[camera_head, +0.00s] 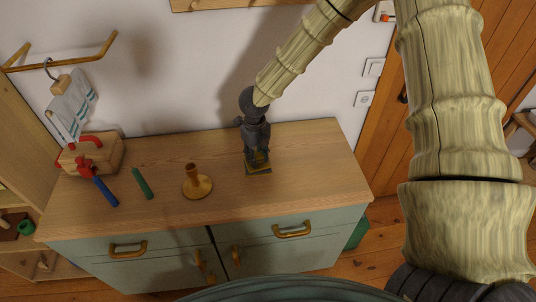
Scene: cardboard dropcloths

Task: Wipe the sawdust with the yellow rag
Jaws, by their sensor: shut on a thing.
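My gripper (257,158) points down at the wooden cabinet top (310,160), right of its middle. It is shut on the yellow rag (260,171), which shows as a small dark-yellow patch under the fingers. The rag is at the level of the cabinet top, and I cannot tell how firmly it touches. The fingers and dark gripper body hide part of the rag. I cannot make out any sawdust on the cabinet top.
A brass-coloured candlestick-like thing (197,188) stands left of my gripper. The top right of the cabinet is clear. A wall (200,90) rises behind.

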